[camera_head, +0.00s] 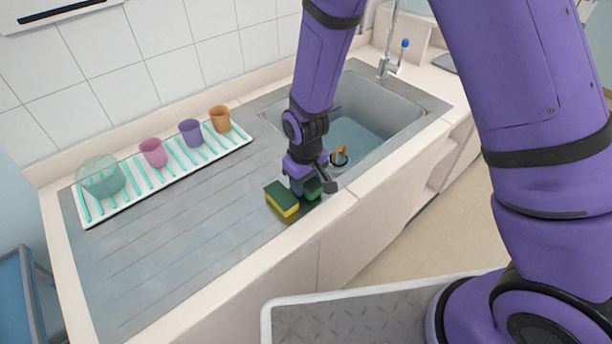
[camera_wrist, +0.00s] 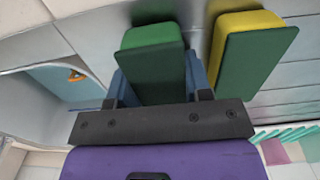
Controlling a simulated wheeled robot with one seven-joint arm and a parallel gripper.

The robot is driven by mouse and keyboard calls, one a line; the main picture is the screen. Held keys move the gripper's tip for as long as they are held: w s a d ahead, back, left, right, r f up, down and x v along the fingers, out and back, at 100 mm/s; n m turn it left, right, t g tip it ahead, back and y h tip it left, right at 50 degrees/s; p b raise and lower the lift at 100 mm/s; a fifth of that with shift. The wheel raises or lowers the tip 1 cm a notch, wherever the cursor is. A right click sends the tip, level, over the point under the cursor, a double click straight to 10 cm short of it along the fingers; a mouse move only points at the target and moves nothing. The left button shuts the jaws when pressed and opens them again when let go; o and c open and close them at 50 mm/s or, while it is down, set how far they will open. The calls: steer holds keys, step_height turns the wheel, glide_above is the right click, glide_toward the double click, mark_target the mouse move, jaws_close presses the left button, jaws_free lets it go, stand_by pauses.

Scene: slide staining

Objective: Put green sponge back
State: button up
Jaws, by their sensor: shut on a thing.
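The green sponge (camera_wrist: 152,50) is between the two fingers of my gripper (camera_wrist: 157,88) in the wrist view. My gripper is shut on it. In the head view the green sponge (camera_head: 313,189) shows partly under my gripper (camera_head: 304,183), low over the metal drainboard near its front edge. I cannot tell whether it touches the surface. A sponge with a yellow body and dark green face (camera_head: 282,199) rests on the drainboard just left of it. It also shows in the wrist view (camera_wrist: 246,52), with a small gap to the green one.
The sink basin (camera_head: 390,117) lies to the right, with a faucet (camera_head: 389,66) behind and a small orange object (camera_head: 339,156) inside. A white rack (camera_head: 121,205) with several cups stands along the wall at left. The left drainboard (camera_head: 165,250) is clear.

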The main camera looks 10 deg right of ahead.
steer(key=shift+f, duration=0.2)
steer(key=shift+f, duration=0.15)
steer(key=o, duration=0.6)
